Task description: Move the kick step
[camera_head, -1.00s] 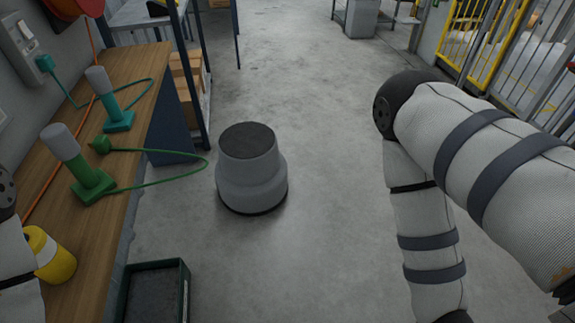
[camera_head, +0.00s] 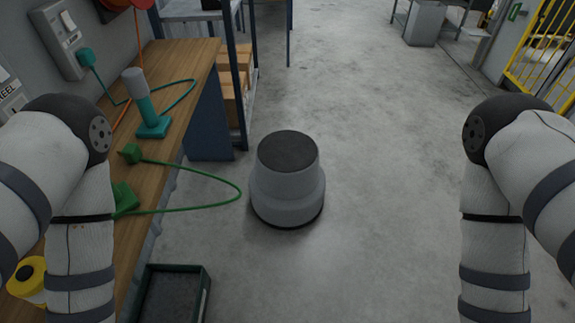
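The kick step (camera_head: 287,190) is a grey, round, stepped stool with a dark top. It stands upright on the concrete floor, just right of the workbench, near the middle of the head view. My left arm comes in at the left edge and my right arm at the right edge. Both arms bend downward and leave the picture at the bottom, so neither gripper shows. Neither visible arm part touches the kick step.
A wooden workbench (camera_head: 189,72) with a teal tool (camera_head: 150,110) runs along the left. A green cable (camera_head: 215,182) loops past its edge towards the step. A dark open crate (camera_head: 205,295) stands at the bench's foot. Shelving holds cardboard boxes (camera_head: 232,75). Floor right of the step is clear.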

